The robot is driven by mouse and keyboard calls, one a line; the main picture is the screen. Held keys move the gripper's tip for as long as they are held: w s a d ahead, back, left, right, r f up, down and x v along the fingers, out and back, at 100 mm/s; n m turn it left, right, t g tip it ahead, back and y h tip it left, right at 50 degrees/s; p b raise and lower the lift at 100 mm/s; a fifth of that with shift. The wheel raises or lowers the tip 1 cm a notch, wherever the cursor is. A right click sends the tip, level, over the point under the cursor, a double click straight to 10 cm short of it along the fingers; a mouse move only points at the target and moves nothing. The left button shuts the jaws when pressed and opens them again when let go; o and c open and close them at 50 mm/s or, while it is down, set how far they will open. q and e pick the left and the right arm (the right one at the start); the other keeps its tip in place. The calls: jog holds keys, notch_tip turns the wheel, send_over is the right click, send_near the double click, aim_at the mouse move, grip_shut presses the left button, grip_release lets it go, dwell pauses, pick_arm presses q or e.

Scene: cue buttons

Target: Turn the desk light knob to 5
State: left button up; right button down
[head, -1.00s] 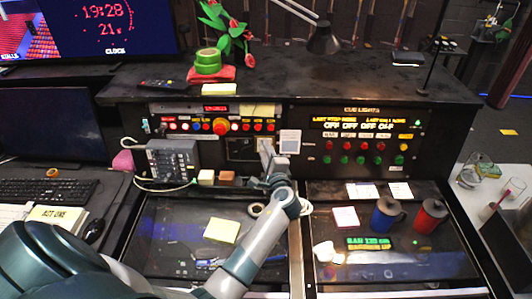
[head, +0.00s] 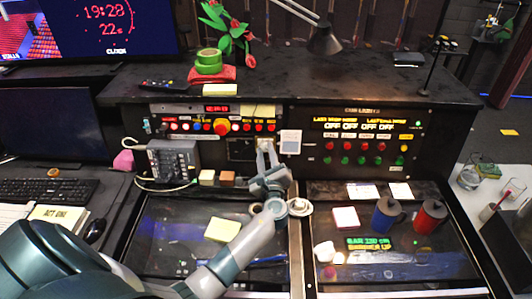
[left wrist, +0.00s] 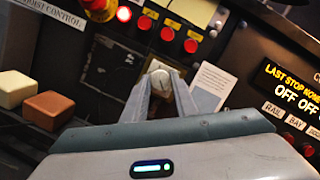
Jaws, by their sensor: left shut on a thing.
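A pale, rounded knob (left wrist: 160,70) sits on the dark square panel, between the fingertips of my left gripper (left wrist: 161,80) in the left wrist view. The left gripper is shut on this knob. In the head view the left gripper (head: 265,146) reaches up to the console's upright face, just left of a white card (head: 290,142). The fingers partly cover the knob there. Its dial marks and setting are not readable. My right gripper is not in view.
A row of red buttons and a large red button (head: 221,127) lie up and left of the gripper. The cue lights panel (head: 365,140) is to the right. Tan and brown blocks (head: 227,177) sit below left. A blue cup (head: 386,215) and red cup (head: 430,215) stand right.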

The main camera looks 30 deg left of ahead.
pick_arm(q)
jog(key=shift+f, duration=0.1)
dwell(0.3)
jog(key=o, duration=1)
jog(key=shift+o, duration=0.2)
jog(key=b+v, duration=0.6)
jog(key=v, duration=1.1)
jog(key=shift+s, duration=0.25)
jog(key=shift+d+f, duration=0.1)
jog(key=shift+d, duration=0.05)
